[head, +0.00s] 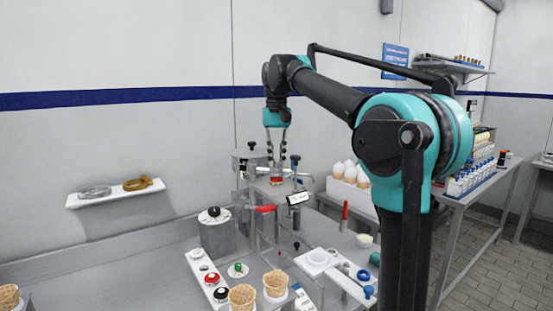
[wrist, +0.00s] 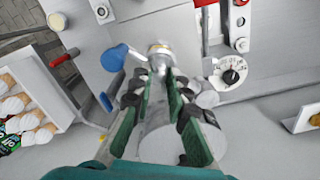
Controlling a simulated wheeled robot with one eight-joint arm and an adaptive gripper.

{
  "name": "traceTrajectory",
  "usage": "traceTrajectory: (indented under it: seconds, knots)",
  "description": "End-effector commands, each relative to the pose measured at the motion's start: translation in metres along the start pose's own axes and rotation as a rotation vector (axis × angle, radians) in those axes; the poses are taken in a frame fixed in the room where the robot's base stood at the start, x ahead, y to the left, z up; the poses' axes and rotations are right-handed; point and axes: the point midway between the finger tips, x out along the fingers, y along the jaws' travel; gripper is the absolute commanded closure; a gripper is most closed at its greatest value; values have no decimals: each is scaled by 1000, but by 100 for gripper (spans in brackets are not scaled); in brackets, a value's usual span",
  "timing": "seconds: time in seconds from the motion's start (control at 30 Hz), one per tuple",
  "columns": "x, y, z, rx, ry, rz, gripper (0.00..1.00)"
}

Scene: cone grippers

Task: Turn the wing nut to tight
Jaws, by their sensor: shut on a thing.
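My gripper (head: 277,174) reaches straight down over the grey machine top in the head view. In the wrist view its green-padded fingers (wrist: 160,78) close in on a small metal fitting (wrist: 159,48) with a yellowish band. I take the part held at the tips to be the wing nut; the fingertips mostly hide it, and I cannot read its wing angle. In the head view a small red-orange part (head: 277,180) shows just under the tips.
Ice cream cones in a white holder (head: 350,185) stand to the right in the head view. Waffle cones (head: 242,297) and buttons (head: 213,279) are in front.

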Motion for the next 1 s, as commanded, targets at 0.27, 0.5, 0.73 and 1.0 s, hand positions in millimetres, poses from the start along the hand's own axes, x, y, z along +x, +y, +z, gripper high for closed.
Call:
traceTrajectory:
  seconds: [0.27,0.5,0.73,1.0]
  knots:
    - [0,0,0,186,2,0,100]
    - [0,0,0,276,1,0,100]
    - [0,0,0,305,1,0,100]
    - [0,1,-1,308,2,1,100]
